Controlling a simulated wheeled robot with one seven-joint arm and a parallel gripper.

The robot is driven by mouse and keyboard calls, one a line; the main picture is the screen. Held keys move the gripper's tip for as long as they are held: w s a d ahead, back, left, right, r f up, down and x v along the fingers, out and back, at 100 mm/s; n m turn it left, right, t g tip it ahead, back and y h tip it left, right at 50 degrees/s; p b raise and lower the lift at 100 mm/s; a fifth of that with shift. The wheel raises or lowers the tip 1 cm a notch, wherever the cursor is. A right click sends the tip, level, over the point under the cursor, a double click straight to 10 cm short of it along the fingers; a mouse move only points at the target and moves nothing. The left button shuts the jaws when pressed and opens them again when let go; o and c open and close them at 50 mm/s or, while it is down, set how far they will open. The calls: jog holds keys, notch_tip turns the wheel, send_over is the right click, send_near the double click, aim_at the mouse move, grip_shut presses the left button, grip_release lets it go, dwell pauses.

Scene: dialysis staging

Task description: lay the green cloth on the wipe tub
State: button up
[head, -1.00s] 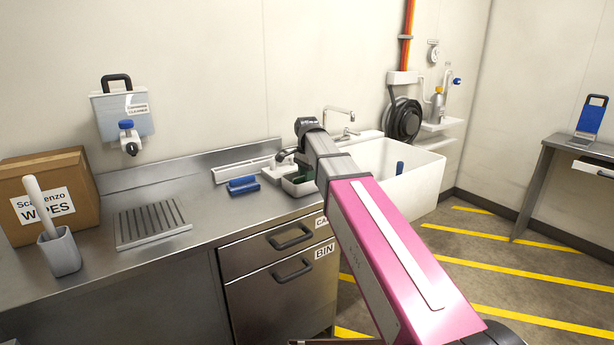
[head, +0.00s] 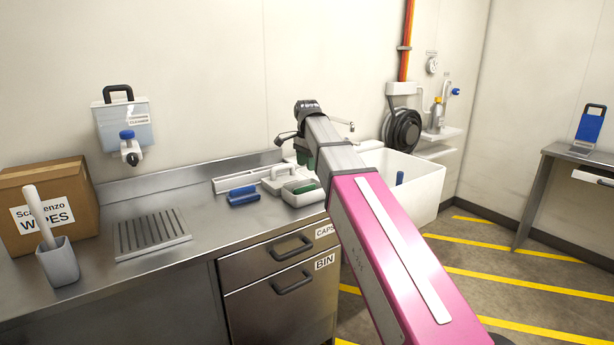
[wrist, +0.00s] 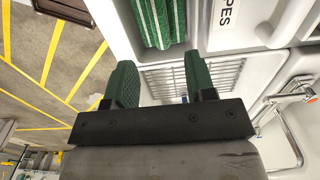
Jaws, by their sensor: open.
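The green striped cloth (wrist: 155,22) lies in an open pale tray, at the top of the wrist view. A bit of green shows inside that tray in the head view (head: 305,187). The wipe tub (head: 279,179) is white with a handle and stands behind the tray; its lid with part of a "WIPES" label shows in the wrist view (wrist: 240,38). My gripper (wrist: 160,82) is open with green finger pads and nothing between them. In the head view my gripper (head: 305,156) is above the tray and tub, partly hidden by my arm.
A white sink (head: 412,185) with a tap is on the right. A drain grate (head: 152,234), a brush cup (head: 58,262) and a wipes box (head: 45,205) are on the left. Bare steel counter lies between.

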jog(key=shift+r, duration=1.7)
